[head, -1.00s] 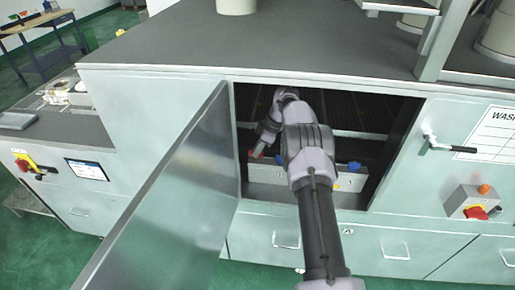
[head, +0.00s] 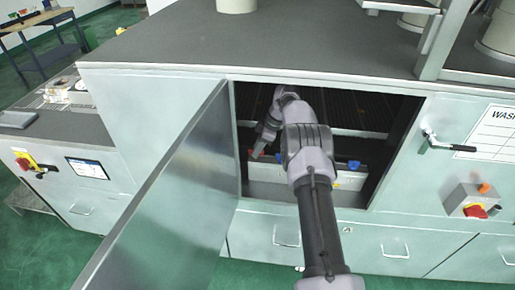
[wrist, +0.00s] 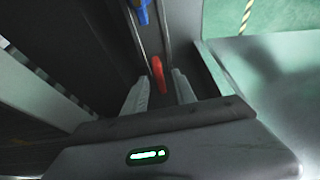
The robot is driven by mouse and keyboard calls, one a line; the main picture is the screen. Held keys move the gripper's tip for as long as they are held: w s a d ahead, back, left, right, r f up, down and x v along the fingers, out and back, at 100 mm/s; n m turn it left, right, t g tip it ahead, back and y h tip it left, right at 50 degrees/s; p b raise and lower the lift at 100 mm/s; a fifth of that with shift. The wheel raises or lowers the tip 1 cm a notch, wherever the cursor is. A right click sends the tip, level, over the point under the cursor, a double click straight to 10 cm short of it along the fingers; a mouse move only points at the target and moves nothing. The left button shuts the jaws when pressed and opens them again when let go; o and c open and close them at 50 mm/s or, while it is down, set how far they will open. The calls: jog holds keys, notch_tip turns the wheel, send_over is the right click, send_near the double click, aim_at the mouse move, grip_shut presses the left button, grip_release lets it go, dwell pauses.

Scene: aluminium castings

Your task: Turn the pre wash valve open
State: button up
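In the wrist view a red valve handle (wrist: 158,75) stands between the two fingers of my gripper (wrist: 160,92). The fingers are open, with a gap visible on each side of the handle. A blue valve handle (wrist: 142,12) lies farther along the same strip. In the head view my gripper (head: 258,150) reaches down inside the open cabinet at its left side, at a bit of red. A blue handle (head: 353,164) shows to the right of my arm. My arm hides the middle of the valve panel (head: 268,173). I cannot read any valve labels.
The cabinet door (head: 170,190) stands open at the left, close to my gripper's side of the opening. The worktop (head: 290,45) lies above the opening. A lever handle (head: 445,146) and a red switch (head: 475,211) are on the front at right.

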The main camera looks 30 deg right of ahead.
jog(key=shift+d+r, duration=0.15)
jog(key=shift+r, duration=0.3)
jog(key=shift+s+d+r+p, duration=0.4)
jog(key=shift+s+d+r, duration=0.3)
jog(key=shift+d+r, duration=0.3)
jog(key=s+d, duration=0.1)
jog(key=d, duration=0.1)
jog(key=s+d, duration=0.2)
jog(key=d, duration=0.1)
jog(key=s+d, duration=0.2)
jog(key=d, duration=0.1)
jog(key=shift+s+p, duration=0.2)
jog(key=shift+p, duration=0.15)
jog(key=shift+s+d, duration=0.2)
jog(key=shift+d, duration=0.15)
jog(key=shift+f, duration=0.15)
